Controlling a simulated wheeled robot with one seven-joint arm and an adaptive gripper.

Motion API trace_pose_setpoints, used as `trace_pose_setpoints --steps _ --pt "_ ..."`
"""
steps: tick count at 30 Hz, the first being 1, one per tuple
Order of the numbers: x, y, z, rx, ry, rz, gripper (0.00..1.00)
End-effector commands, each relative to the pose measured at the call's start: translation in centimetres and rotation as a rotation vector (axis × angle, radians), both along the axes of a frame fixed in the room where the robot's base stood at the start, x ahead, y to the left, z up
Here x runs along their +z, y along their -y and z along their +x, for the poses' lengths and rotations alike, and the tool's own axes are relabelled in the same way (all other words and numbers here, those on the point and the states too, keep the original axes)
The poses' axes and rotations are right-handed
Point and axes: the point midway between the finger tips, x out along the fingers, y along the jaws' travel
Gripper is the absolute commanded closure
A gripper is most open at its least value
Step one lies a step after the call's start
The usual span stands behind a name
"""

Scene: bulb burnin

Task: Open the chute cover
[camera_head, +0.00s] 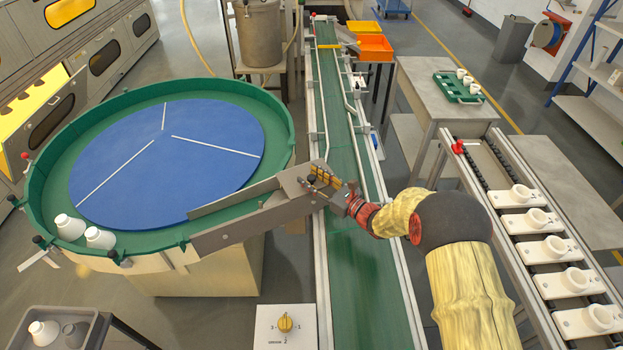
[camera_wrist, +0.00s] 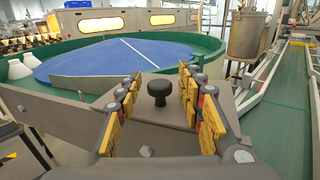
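The chute cover (camera_wrist: 165,112) is a flat grey plate with a black mushroom-shaped knob (camera_wrist: 158,92), seen in the middle of the wrist view. In the head view the cover (camera_head: 291,189) lies at the belt end of the grey chute (camera_head: 240,220); it looks lowered over it. My gripper (camera_wrist: 160,75) is open, with yellow-padded fingers on the left and right of the knob in the wrist view. I see no finger touching the knob.
The green-rimmed turntable (camera_head: 283,130) with a blue disc holds two white bottles (camera_head: 85,232) at its near left. A green conveyor belt (camera_head: 362,262) runs beside the chute. A dial panel (camera_head: 267,325) stands near the front. A rail with white fixtures (camera_head: 560,248) lies right.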

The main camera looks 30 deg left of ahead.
Motion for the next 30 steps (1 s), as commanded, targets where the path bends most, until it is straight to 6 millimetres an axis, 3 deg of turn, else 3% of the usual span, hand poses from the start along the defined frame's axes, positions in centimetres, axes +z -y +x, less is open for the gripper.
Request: trace_pose_setpoints --steps 3,22,30 --pt "0.01 0.01 0.00 0.000 0.000 0.000 0.63" --pt "-0.01 0.04 -0.02 0.000 0.000 0.000 0.99" --pt "-0.01 0.04 -0.01 0.000 0.000 0.000 1.00"
